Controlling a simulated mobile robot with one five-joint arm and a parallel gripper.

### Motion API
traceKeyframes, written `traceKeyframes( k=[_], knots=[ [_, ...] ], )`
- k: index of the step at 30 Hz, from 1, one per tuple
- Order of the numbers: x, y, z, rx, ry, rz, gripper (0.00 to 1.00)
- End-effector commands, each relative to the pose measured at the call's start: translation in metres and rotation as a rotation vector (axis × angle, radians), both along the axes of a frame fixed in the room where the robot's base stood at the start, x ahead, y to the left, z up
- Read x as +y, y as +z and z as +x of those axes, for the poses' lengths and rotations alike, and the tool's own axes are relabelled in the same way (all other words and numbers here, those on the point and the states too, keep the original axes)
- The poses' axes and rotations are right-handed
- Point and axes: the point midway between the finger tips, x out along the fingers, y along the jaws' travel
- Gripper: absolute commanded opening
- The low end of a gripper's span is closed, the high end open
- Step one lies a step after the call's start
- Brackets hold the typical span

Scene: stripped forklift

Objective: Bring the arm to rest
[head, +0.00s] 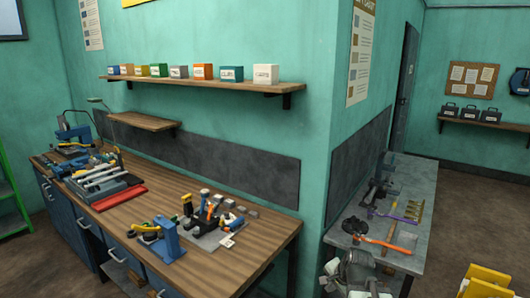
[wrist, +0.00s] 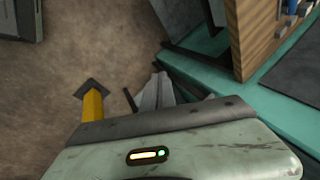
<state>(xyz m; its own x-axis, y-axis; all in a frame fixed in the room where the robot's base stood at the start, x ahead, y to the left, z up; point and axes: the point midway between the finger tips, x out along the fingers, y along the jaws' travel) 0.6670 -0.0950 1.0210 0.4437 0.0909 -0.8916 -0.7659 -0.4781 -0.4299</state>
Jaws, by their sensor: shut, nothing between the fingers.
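My gripper (wrist: 158,92) shows in the middle of the wrist view as narrow grey fingers, closed together with nothing between them. They are seen against the brown floor, beyond the edge of a pale green housing with a small lit display, which looks like part of my own body. In the head view, a grey and pale part of my arm seems to show low at the right of centre, in front of the grey bench. The fingers cannot be made out there.
A wooden workbench (head: 150,208) with tools lies left, a grey bench (head: 418,190) with tools right. A wall corner (head: 318,150) stands between them. A yellow object (head: 487,284) is at the lower right. Open floor (head: 465,225) lies right of the grey bench.

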Motion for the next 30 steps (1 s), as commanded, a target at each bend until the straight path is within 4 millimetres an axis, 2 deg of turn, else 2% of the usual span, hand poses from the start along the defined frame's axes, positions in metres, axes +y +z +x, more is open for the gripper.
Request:
traceKeyframes(
  k=[1,3,6,7,10,15,30],
  knots=[
    [0.033,-0.010,-0.003,0.030,0.104,-0.031,0.00],
    [0.071,-0.020,-0.013,0.079,0.262,-0.088,0.00],
    [0.114,-0.034,-0.039,0.174,0.531,-0.190,0.00],
    [0.117,-0.037,-0.048,0.208,0.610,-0.222,0.00],
    [0.103,-0.038,-0.072,0.302,0.792,-0.287,0.00],
    [0.096,-0.039,-0.093,0.375,0.995,-0.323,0.00],
    [0.097,-0.039,-0.093,0.369,1.032,-0.328,0.00]
  ],
)
